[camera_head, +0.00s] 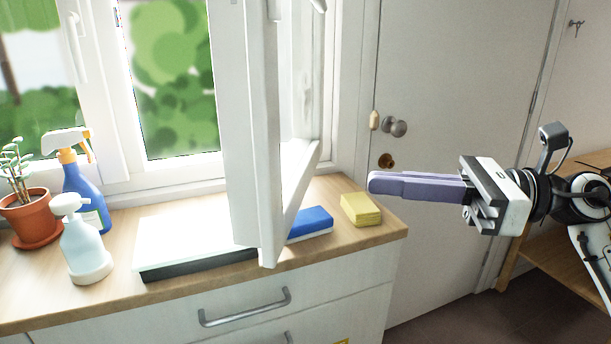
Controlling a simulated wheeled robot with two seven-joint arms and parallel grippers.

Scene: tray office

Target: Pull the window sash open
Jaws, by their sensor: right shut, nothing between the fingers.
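The white window sash (240,130) stands swung inward from the window, its lower corner reaching out over the counter. It is seen nearly edge-on. A white handle (318,5) shows partly at the top edge of the view. My right gripper (379,183) comes in from the right, its purple fingers closed together and pointing left. It is empty and appears to the right of the sash, clear of it in the picture, in front of the door. My left gripper is not in view.
On the wooden counter (115,285) stand a potted plant (33,222), a blue spray bottle (84,195) and a pale spray bottle (83,245). A white flat item (180,238), a blue item (312,221) and yellow pads (360,208) lie there too. A door (440,100) is behind.

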